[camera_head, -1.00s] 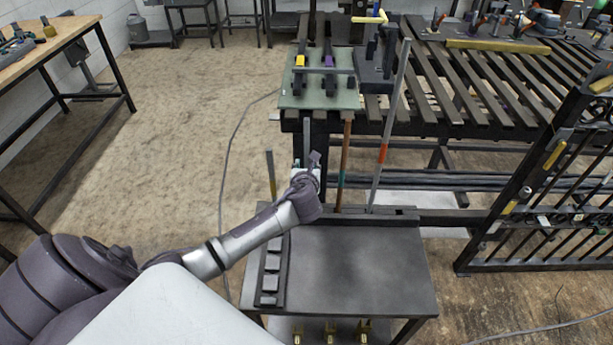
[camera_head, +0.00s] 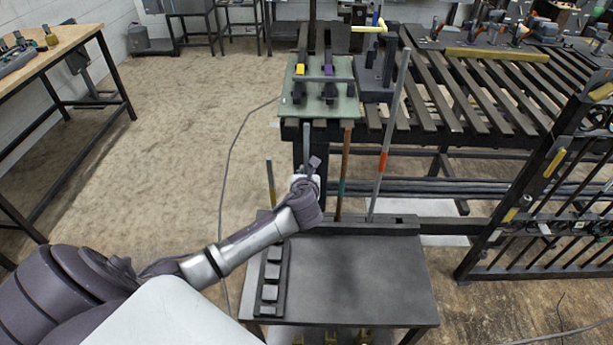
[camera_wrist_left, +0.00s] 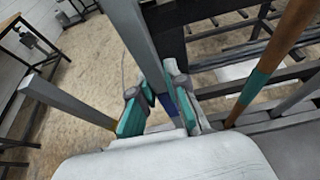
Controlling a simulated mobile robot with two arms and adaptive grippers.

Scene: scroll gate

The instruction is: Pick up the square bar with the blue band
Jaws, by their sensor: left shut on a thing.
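The square bar with the blue band (camera_wrist_left: 143,45) is a grey bar standing upright at the back of the rack. Its blue band shows between the fingers in the left wrist view, and the bar's upper part shows in the head view (camera_head: 306,142). My left gripper (camera_wrist_left: 162,108) is shut around the bar at the band, with a teal-padded finger on each side. In the head view my left gripper (camera_head: 306,182) is at the rack's left part, partly hidden by its own wrist. The bar's lower end is hidden. My right gripper is not in view.
Other bars stand nearby: a grey one with a yellowish lower part (camera_head: 270,182) to the left, a brown one with a teal band (camera_head: 343,165) and a grey one with an orange band (camera_head: 386,145) to the right. A slatted table (camera_head: 455,85) stands behind.

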